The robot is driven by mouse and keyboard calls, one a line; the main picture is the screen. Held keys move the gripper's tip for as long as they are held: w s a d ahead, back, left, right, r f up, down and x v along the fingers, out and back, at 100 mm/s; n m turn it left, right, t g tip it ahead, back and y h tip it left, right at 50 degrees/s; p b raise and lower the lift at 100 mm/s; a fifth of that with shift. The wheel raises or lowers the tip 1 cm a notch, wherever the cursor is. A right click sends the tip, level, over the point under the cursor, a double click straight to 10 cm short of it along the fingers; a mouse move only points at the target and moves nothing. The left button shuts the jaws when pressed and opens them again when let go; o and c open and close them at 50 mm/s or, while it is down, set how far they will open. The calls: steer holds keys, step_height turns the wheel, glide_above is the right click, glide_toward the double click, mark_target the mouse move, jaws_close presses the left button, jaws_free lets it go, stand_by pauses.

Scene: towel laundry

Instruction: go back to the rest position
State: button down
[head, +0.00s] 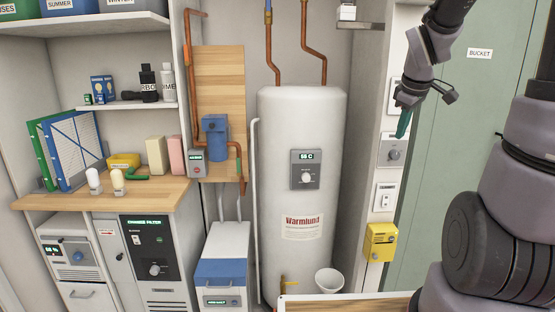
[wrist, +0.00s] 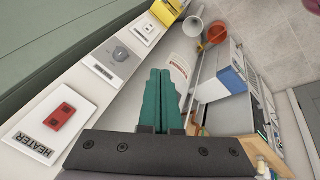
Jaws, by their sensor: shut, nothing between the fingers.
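My gripper (head: 404,125) hangs from the arm at the upper right of the head view, in front of the narrow white wall strip beside the green door. Its teal fingers point down, near a grey dial panel (head: 392,152). In the wrist view my gripper (wrist: 160,72) shows its two teal fingers side by side, shut and empty. A white plate labelled HEATER with a red switch (wrist: 58,118) lies to the left of the fingers in the wrist view. I cannot tell whether the fingertips touch the wall.
A white water heater tank (head: 302,190) reading 55 C stands centre. A yellow box (head: 380,242) is on the wall strip. Shelves and a wooden counter (head: 115,192) are at left. A green door (head: 460,150) is at right.

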steer(key=s+a+r+m+t+y, duration=0.1)
steer(key=s+a+r+m, duration=0.3)
steer(key=s+m, duration=0.2)
steer(key=s+a+r+m+t+y, duration=0.1)
steer(key=s+a+r+m, duration=0.3)
steer(key=s, duration=0.6)
steer(key=shift+s+a+r+m+y, duration=0.2)
steer(key=shift+s+r+m+y, duration=0.25)
steer(key=shift+m, duration=0.45)
